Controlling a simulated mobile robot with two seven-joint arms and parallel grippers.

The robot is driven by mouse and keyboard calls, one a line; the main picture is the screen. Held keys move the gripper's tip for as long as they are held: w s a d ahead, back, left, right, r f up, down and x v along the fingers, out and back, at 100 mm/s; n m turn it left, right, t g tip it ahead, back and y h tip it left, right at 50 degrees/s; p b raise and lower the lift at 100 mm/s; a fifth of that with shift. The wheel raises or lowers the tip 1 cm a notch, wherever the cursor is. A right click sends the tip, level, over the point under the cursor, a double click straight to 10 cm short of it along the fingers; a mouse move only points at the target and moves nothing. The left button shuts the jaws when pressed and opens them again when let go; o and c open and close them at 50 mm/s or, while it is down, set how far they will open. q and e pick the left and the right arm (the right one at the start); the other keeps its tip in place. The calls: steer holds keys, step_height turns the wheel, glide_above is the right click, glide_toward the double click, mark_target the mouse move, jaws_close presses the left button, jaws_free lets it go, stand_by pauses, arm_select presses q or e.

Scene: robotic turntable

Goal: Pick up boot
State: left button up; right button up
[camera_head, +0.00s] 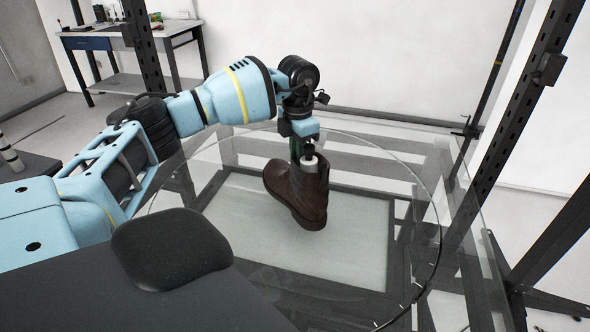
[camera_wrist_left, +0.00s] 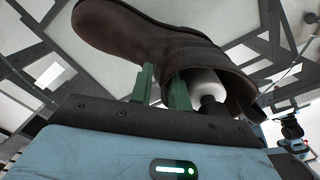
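The brown leather boot (camera_head: 298,190) is over the glass turntable, toe to the left, sole down and opening up. I cannot tell if its sole touches the glass. My left gripper (camera_head: 304,150) comes down on the boot's opening from above. In the left wrist view, its two green fingers (camera_wrist_left: 162,85) stand close together at the rim of the boot (camera_wrist_left: 150,45), with a narrow gap between them; they look shut on the boot's wall. The fingertips are partly hidden. A white cylinder with a dark end (camera_wrist_left: 208,88) shows inside the opening. My right gripper is not in view.
The round glass turntable (camera_head: 410,190) sits in a dark metal frame with a pale panel below. Dark uprights (camera_head: 515,110) stand at the right. A workbench (camera_head: 90,42) is at the back left. The glass right of the boot is clear.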

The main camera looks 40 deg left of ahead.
arm_select(q)
jaws_close()
steer(key=shift+w+r, duration=0.1)
stand_by(1.2)
steer(key=shift+r, duration=0.1)
